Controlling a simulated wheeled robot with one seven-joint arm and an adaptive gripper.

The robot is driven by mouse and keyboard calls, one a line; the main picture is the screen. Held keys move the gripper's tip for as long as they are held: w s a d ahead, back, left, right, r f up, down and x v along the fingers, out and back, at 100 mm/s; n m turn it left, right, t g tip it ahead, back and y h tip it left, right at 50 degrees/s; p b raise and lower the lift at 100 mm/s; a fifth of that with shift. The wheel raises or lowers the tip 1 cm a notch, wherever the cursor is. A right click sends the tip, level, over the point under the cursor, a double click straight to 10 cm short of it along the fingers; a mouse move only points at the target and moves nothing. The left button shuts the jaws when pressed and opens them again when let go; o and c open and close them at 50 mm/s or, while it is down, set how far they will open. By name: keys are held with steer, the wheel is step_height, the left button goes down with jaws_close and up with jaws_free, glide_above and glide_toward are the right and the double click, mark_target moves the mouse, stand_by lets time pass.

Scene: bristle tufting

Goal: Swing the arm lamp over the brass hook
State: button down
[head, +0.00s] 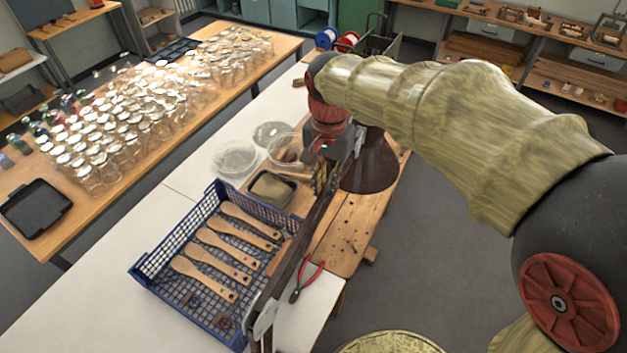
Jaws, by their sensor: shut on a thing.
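The arm lamp has a dark brown conical shade (372,165) and a long dark arm (294,258) rising from a metal clamp at the bench's front edge. My gripper (335,168) is at the upper end of the lamp's arm, just left of the shade, and is shut on the lamp. Its fingertips are mostly hidden by the lamp and my wrist. The shade hangs over the wooden work board (349,232). I cannot make out the brass hook for sure; small yellowish parts show beside my gripper.
A blue crate (160,246) with several wooden brush handles stands left of the lamp arm. Red-handled pliers (308,281) lie right of it. Clear tubs (234,157) and a small dark tray (273,188) stand behind the crate. Many glass jars fill the left table. Floor is free at right.

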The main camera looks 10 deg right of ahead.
stand_by(0.3)
steer(key=c, duration=1.9)
jaws_free()
steer(key=shift+o, duration=0.4)
step_height(320, 180, up, 12)
steer(key=shift+s+d+f, duration=0.1)
steer(key=s+d+f+n+t+b, duration=0.2)
steer(key=s+f+b, duration=0.3)
steer(key=f+b, duration=0.2)
steer(key=s+d+f+n+t+b, duration=0.1)
steer(key=s+f+n+b, duration=0.2)
steer(key=s+f+b, duration=0.2)
steer(key=s+d+f+n+t+b, duration=0.2)
steer(key=s+f+b, duration=0.4)
steer(key=f, duration=1.1)
steer(key=b, duration=0.4)
steer(key=shift+d+f+t, duration=0.15)
steer(key=shift+d+t, duration=0.15)
steer(key=shift+d, duration=0.05)
